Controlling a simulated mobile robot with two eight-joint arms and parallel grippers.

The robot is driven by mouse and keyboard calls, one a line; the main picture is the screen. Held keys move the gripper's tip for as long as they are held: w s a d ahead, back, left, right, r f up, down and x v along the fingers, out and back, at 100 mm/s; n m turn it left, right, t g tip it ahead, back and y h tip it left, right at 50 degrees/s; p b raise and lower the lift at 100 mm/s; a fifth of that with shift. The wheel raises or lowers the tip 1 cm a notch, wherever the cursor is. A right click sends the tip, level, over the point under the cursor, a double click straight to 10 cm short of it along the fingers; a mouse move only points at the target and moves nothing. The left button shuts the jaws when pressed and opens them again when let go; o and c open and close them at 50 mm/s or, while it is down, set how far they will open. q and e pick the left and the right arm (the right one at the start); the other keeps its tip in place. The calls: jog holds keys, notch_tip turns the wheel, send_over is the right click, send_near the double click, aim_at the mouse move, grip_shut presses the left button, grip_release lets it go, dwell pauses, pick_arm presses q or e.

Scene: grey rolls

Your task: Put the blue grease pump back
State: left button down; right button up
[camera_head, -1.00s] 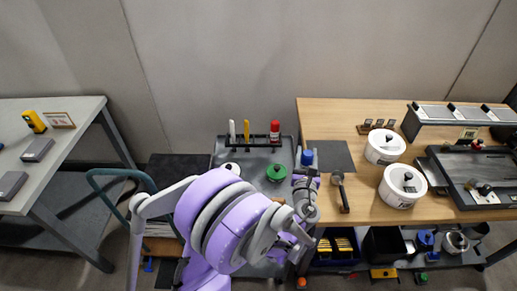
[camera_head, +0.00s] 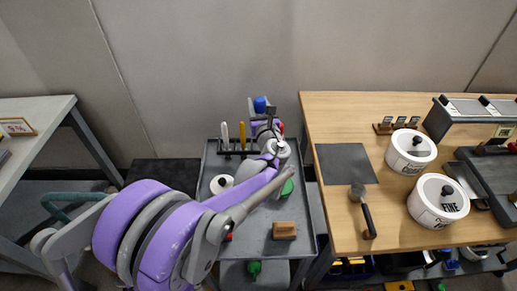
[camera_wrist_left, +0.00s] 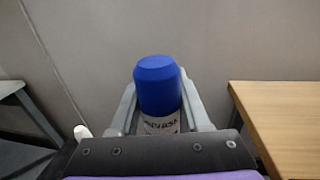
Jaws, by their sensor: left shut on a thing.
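The blue grease pump (camera_head: 260,103) has a blue top and, in the left wrist view, a pale labelled lower body (camera_wrist_left: 159,123). My left gripper (camera_head: 262,114) is shut on it and holds it upright, apparently above the back of the grey cart (camera_head: 211,165). In the left wrist view the gripper's fingers (camera_wrist_left: 160,112) clasp the pump's sides. A dark rack (camera_head: 234,153) at the cart's back holds a white item (camera_head: 225,134) and a yellow item (camera_head: 242,134). My right gripper is not in view.
The cart also bears a white roll (camera_head: 221,184), a green item (camera_head: 287,188) and a wooden block (camera_head: 284,230). The wooden table (camera_head: 325,215) stands close on the right, with a portafilter-like tool (camera_head: 363,208) and white canisters (camera_head: 412,151). A wall rises behind.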

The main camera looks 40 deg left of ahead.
pick_arm(q)
jog(key=shift+f+b, duration=0.95)
jog(key=shift+f, duration=3.75)
jog(key=shift+f, duration=0.2)
jog(key=c, duration=0.7)
grip_release()
jog(key=shift+o, duration=0.2)
